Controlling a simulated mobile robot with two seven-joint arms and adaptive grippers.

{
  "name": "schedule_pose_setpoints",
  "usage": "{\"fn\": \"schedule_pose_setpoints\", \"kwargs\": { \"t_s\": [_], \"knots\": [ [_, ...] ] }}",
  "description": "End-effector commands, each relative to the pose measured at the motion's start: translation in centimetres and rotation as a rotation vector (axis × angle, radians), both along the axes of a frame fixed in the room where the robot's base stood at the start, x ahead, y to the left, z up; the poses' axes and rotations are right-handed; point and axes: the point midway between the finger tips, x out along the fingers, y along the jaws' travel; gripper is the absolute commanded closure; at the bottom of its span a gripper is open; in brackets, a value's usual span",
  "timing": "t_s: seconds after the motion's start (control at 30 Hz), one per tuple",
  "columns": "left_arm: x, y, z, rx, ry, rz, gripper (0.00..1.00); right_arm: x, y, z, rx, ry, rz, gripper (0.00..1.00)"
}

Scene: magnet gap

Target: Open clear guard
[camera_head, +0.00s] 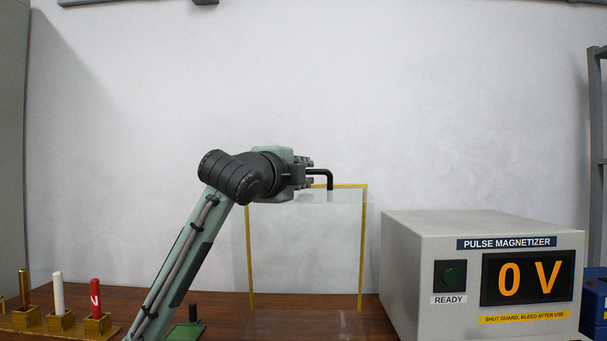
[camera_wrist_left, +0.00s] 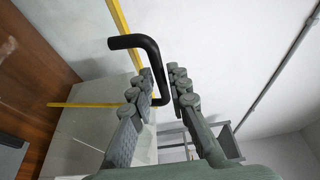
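The clear guard (camera_head: 305,250) is a see-through panel with yellow edge strips, standing upright on the table in the head view. A bent black handle (camera_head: 329,180) sticks up at its top edge and points left. My left gripper (camera_head: 308,173) is at the handle's left end. In the left wrist view the handle (camera_wrist_left: 124,42) reaches in between and just past the fingertips of my left gripper (camera_wrist_left: 164,78). A narrow gap shows on the right side of the handle, so the fingers look open around it. Contact is unclear. My right gripper is in no view.
A grey pulse magnetizer (camera_head: 430,270) reading 0 V stands right of the guard. At the front left, a wooden rack (camera_head: 30,325) holds several posts, including a white one (camera_head: 58,292) and a red one (camera_head: 95,296).

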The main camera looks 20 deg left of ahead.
Motion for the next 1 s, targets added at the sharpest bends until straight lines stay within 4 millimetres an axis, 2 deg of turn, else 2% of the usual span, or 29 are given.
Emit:
{"fn": "schedule_pose_setpoints", "kwargs": {
  "t_s": [0.27, 0.37, 0.47, 0.8, 1.0],
  "knots": [
    [-0.1, 0.0, 0.0, 0.0, 0.0, 0.0, 0.81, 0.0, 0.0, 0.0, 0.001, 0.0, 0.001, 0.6],
    [-0.7, 0.1, 0.1, 0.0, -0.001, 0.0, 0.81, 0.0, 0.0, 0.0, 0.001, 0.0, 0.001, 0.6],
    [-2.1, 0.2, 0.1, 0.002, -0.004, 0.0, 0.81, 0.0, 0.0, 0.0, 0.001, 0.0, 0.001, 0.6],
    [-9.2, 0.7, -0.1, 0.002, -0.003, 0.0, 0.81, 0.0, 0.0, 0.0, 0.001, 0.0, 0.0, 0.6],
    [-11.5, 0.8, -0.1, 0.0, -0.001, 0.0, 0.81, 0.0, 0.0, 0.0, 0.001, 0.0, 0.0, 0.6]
  ]
}}
